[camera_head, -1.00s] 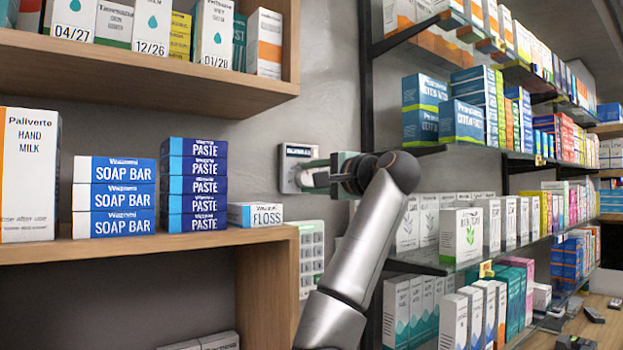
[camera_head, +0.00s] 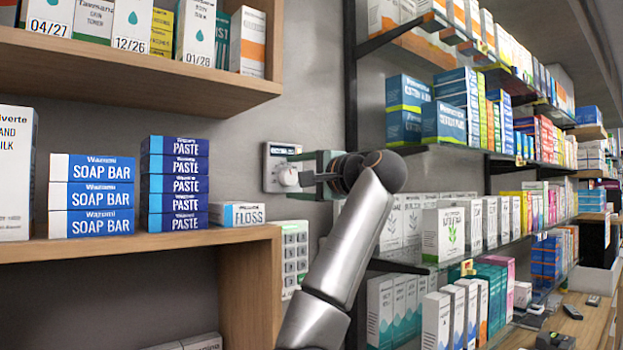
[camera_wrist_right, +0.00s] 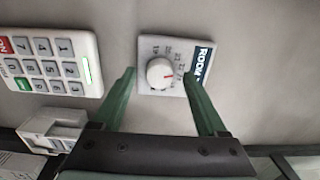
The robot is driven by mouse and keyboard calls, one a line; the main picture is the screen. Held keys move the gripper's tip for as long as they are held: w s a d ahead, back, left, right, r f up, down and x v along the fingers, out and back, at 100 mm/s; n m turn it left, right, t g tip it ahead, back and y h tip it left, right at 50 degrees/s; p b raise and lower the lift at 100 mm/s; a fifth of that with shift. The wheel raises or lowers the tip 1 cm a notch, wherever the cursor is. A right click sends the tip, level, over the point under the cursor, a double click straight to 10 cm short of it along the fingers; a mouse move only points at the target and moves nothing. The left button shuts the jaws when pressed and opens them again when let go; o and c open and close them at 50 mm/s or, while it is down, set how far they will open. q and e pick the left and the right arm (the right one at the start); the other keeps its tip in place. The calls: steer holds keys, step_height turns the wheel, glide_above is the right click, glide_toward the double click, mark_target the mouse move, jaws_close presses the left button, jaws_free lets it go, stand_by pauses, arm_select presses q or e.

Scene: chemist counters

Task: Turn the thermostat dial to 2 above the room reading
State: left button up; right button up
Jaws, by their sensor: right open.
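The thermostat (camera_head: 270,165) is a pale square plate on the grey wall, right of the wooden shelves. Its white round dial (camera_head: 288,175) shows at the lower right of the plate. My left gripper is out of view.
A white keypad (camera_head: 295,258) is on the wall below the thermostat; it also shows in the right wrist view (camera_wrist_right: 50,62). A floss box (camera_head: 237,213) stands at the near shelf's end. Glass shelves (camera_head: 440,150) packed with boxes stand to the right.

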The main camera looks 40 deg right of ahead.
steer(key=s+a+b, duration=0.1)
steer(key=s+b, duration=0.3)
steer(key=s, duration=0.8)
steer(key=shift+a, duration=0.15)
